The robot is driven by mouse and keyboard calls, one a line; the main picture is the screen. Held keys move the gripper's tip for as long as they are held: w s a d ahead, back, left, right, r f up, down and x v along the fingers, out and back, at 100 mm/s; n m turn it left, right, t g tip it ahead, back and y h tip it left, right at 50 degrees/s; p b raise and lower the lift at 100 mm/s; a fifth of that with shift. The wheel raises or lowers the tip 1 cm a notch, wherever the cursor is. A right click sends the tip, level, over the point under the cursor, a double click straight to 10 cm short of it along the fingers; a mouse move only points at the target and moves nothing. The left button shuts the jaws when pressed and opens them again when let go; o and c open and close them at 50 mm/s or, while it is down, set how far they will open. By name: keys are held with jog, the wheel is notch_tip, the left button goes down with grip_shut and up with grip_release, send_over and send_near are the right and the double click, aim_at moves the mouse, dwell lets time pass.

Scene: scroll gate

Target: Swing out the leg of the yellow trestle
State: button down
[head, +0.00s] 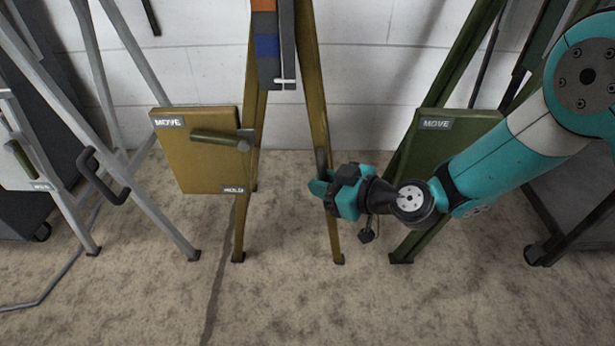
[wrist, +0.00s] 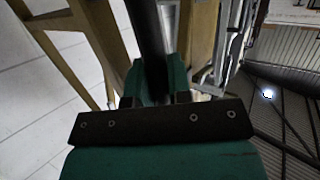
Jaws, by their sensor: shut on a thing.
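The yellow trestle stands against the wall in the middle of the head view, with a left leg (head: 242,205) and a right leg (head: 317,105). A yellow panel (head: 195,175) marked MOVE and HOLD hangs at its left side, with an olive bar handle (head: 215,138) across it. My gripper (head: 321,187) is at the lower part of the right leg, reaching in from the right. In the wrist view its teal fingers (wrist: 157,78) are shut on a dark bar handle (wrist: 148,35). In the head view my gripper hides most of this handle.
A grey trestle (head: 145,205) with a dark handle (head: 100,175) stands at the left. A green trestle (head: 455,70) with a MOVE panel (head: 425,150) stands at the right, partly behind my arm. The carpet floor (head: 290,310) in front is clear.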

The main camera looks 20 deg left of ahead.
jog(key=shift+w+d+r+p, duration=0.15)
jog(key=shift+w+d+r, duration=0.05)
jog(key=shift+d, duration=0.25)
jog(key=shift+w+d+r+p, duration=0.15)
jog(key=shift+w+d+r, duration=0.05)
jog(key=shift+d, duration=0.25)
jog(key=shift+w+d+f+h, duration=0.1)
jog(key=shift+w+d+h, duration=0.1)
jog(key=shift+h, duration=0.1)
jog(key=c, duration=1.1)
grip_release()
jog(key=shift+d, duration=0.15)
jog(key=shift+o, duration=0.2)
jog(key=shift+s, duration=0.1)
jog(key=shift+a, duration=0.2)
jog(key=p+v, duration=0.4)
jog(key=v, duration=1.3)
jog(key=shift+d+p, duration=0.3)
jog(key=shift+p, duration=0.05)
jog(key=shift+s, duration=0.1)
